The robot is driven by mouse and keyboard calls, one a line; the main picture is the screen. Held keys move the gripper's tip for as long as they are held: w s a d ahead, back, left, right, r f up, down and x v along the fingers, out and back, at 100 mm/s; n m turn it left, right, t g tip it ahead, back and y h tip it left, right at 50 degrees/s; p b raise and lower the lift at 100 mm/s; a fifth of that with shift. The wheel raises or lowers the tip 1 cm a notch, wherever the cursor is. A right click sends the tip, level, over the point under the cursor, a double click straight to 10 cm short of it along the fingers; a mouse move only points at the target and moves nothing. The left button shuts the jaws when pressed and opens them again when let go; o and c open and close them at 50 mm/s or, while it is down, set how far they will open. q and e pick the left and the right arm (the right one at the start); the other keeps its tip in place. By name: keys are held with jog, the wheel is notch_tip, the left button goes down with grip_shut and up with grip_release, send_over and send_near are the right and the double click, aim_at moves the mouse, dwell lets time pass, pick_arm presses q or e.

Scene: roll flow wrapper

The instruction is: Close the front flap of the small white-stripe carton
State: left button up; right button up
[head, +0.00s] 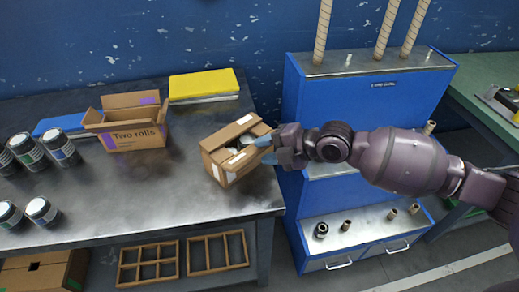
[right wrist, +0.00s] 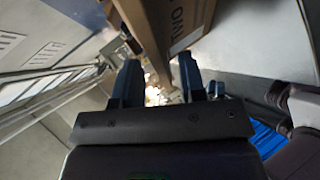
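The small white-stripe carton (head: 228,168) stands near the right end of the dark metal table. It is brown with white stripes, and its top is at least partly open, with pale contents showing inside. My right gripper (head: 266,150) is at the carton's right side, close to its upper edge. Its two blue-tipped fingers are apart. In the right wrist view, the carton's brown cardboard (right wrist: 150,35) lies just beyond and between the spread fingertips (right wrist: 158,75). Whether they touch it I cannot tell. The front flap's exact position is unclear. My left gripper is out of view.
A larger open "Two rolls" carton (head: 136,136) stands to the left, with a yellow stack (head: 203,85) behind it. Several dark jars (head: 60,148) stand at the far left. A blue cabinet (head: 367,103) with upright rolls stands right of the table. The table's front middle is clear.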

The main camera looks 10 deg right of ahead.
jog(key=shift+x, duration=1.1)
grip_shut()
